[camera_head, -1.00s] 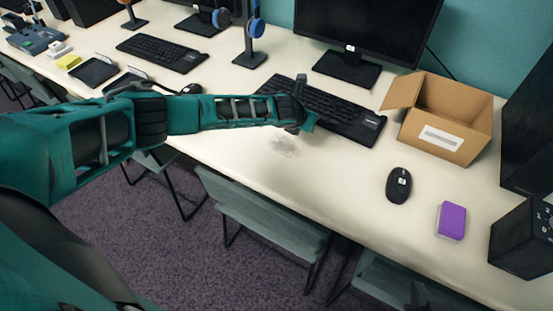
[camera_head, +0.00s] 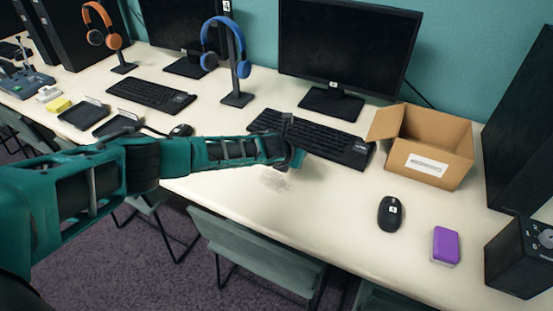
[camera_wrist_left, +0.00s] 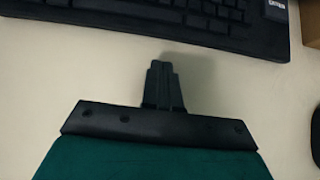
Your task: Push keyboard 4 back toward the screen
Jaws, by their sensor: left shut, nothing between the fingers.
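The black keyboard (camera_head: 335,143) lies on the white table in front of the right-hand screen (camera_head: 348,45), a little short of its stand. A strip of table shows between keyboard and stand. My left gripper (camera_head: 287,145) is at the keyboard's near side and covers part of its front edge in the head view. In the left wrist view the gripper's fingers (camera_wrist_left: 162,68) are together and empty, pointing at the keyboard (camera_wrist_left: 180,18). A strip of bare table shows between fingertips and keyboard there. My right gripper is not in view.
An open cardboard box (camera_head: 428,150) stands close to the keyboard's right end. A black mouse (camera_head: 390,213) and a purple block (camera_head: 445,246) lie nearer the front right. A headphone stand (camera_head: 238,80) is behind left. Table in front of the keyboard is mostly clear.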

